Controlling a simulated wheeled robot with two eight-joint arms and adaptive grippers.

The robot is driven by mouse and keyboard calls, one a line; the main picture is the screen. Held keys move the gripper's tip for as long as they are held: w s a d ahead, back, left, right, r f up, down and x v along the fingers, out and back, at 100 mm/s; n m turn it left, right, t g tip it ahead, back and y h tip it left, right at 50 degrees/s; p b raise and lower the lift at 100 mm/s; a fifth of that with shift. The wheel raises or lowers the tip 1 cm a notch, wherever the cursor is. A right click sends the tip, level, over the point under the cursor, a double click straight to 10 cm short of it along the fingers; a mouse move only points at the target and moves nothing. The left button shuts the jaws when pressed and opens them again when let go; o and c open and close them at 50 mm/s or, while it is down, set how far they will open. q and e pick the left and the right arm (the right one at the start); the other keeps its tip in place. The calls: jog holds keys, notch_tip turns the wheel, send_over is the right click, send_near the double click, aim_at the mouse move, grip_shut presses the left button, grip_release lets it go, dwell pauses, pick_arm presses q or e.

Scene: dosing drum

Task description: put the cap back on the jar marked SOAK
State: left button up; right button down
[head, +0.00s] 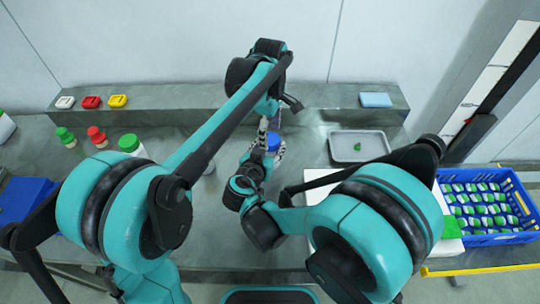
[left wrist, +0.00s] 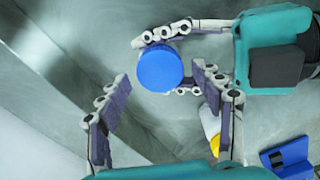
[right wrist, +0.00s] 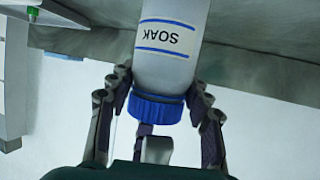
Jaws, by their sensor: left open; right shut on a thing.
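The white SOAK jar (right wrist: 172,55) is in the right wrist view, its label upside down in the picture. A ribbed blue cap (right wrist: 158,109) sits at its mouth; how tightly it is seated I cannot tell. My right gripper (right wrist: 160,90) is shut on the jar close to the cap. The left wrist view shows the round top of the blue cap (left wrist: 160,71) between the right gripper's fingers (left wrist: 170,62). My left gripper (left wrist: 165,80) is open over the cap, fingers spread and apart from it. In the head view the cap (head: 270,140) shows between both hands; the jar's body is hidden.
A grey tray (head: 345,157) with a small green thing stands right of the hands. A blue crate (head: 500,238) of several packed items is far right. Green-capped (head: 65,137) and red-capped (head: 97,136) jars stand left. A raised ledge (head: 190,98) runs along the back.

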pick_arm(q)
jog(key=shift+f, duration=0.95)
jog(key=c, duration=1.2)
jog(key=m, duration=0.3)
jog(key=o, duration=1.3)
jog(key=shift+c, duration=0.2)
